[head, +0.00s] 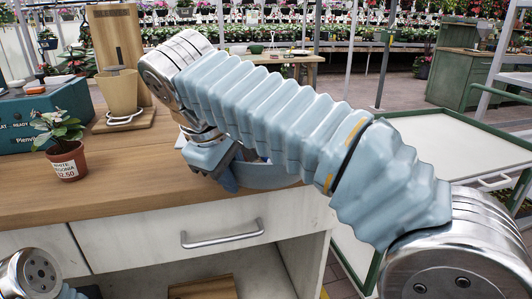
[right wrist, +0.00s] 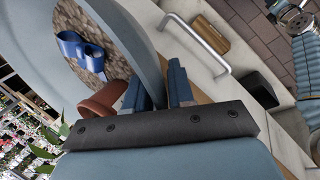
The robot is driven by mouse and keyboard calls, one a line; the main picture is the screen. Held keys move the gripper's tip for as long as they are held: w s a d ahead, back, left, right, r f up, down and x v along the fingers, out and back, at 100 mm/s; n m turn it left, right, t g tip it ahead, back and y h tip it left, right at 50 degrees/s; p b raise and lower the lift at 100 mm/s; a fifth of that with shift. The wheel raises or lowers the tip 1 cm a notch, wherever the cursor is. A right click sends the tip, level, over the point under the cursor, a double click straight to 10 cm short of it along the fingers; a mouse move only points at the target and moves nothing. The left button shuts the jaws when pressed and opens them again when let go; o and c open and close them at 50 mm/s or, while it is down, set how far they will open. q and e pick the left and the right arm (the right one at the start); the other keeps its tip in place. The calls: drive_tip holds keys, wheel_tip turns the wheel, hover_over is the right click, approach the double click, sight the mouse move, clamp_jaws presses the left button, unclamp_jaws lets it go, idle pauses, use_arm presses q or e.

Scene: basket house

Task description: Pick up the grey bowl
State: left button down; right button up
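The grey bowl (head: 268,176) is at the front edge of the wooden counter in the head view, mostly hidden behind my right gripper and arm. In the right wrist view its grey-blue wall (right wrist: 135,45) fills the upper left. My right gripper (head: 226,174) is at the bowl's rim. In the right wrist view the two dark blue fingers (right wrist: 158,88) stand a short way apart, with the bowl's wall running between them. Whether they press on the wall is unclear.
A potted plant (head: 66,152) in a terracotta pot stands left on the counter (head: 120,190). A drawer handle (head: 222,234) sticks out below. A blue bow (right wrist: 80,55) shows beside the bowl's wall.

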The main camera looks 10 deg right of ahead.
clamp_jaws()
idle(1.1)
